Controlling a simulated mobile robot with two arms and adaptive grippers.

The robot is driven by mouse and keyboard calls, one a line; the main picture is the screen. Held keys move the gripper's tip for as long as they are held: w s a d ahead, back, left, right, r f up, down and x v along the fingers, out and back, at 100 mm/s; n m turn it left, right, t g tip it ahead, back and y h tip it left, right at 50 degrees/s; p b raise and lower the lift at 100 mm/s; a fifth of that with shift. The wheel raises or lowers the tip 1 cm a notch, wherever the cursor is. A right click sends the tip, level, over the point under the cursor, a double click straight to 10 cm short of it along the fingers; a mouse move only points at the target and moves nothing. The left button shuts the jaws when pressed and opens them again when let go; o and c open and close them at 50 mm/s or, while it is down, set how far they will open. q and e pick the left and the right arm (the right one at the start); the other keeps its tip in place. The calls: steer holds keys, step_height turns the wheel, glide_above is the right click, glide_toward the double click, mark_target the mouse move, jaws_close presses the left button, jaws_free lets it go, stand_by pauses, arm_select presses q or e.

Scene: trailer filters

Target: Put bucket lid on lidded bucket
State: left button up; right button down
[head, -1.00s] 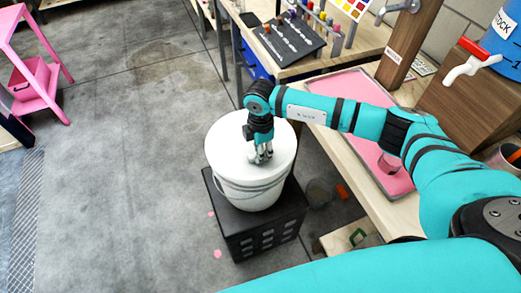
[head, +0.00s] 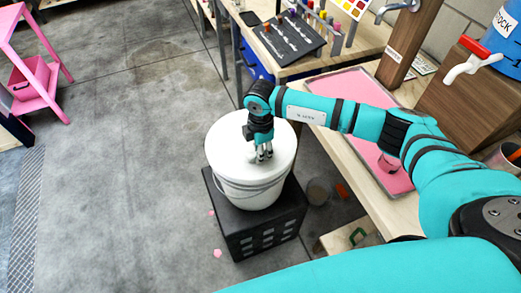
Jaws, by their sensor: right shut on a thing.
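The white bucket (head: 250,195) stands upright on a black crate-like stand. The round white bucket lid (head: 225,143) covers the bucket's top; from this angle I cannot tell whether it is seated all the way round. My right gripper (head: 263,158) points down at the middle of the lid and is shut on it, with the gripped part hidden by the fingers. A wire handle hangs against the bucket's front side. My left gripper is not in view.
The black stand (head: 262,237) is on the grey floor. A workbench with a pink tray (head: 345,88) lies to the right, under my right arm. A pink shelf (head: 35,70) stands at the far left. The floor left of the bucket is clear.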

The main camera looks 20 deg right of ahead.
steer(key=shift+f, duration=0.1)
steer(key=c, duration=0.6)
jaws_free()
steer(key=shift+r+p, duration=2.9)
steer(key=shift+r, duration=0.65)
